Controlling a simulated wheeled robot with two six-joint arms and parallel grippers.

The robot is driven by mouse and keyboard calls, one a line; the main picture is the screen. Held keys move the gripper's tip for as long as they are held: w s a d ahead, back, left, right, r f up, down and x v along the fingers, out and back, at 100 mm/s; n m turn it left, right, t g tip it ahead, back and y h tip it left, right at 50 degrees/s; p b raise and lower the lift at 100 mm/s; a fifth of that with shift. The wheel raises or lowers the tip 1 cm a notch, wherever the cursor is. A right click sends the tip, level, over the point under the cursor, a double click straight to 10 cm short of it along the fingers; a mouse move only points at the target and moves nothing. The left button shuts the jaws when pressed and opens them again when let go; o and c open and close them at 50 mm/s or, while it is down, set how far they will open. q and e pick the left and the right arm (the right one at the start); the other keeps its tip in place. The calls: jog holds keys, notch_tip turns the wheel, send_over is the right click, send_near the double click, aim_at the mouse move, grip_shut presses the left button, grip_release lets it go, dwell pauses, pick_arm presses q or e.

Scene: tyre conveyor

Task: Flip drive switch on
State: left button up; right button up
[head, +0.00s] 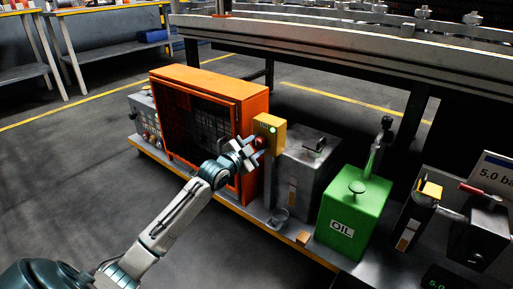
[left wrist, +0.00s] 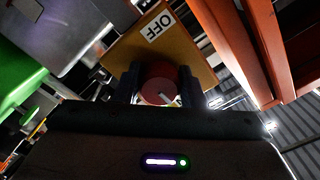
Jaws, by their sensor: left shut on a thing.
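The drive switch is a yellow box (head: 269,126) on a post, with a red knob (head: 261,141) on its front and a small green light on it. In the left wrist view the yellow box (left wrist: 120,52) carries a white "OFF" label (left wrist: 160,27), and the red knob (left wrist: 158,80) has a pale mark. My left gripper (head: 254,147) reaches the box from the front left. Its two fingers stand on either side of the knob and are shut on it. The fingers and palm hide part of the knob. My right gripper is not in view.
A conveyor frame (head: 330,42) runs behind. Open floor (head: 75,160) lies to the left.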

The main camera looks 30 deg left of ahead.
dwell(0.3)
pick_arm(q)
jog(key=o, duration=1)
jog(key=shift+s, duration=0.15)
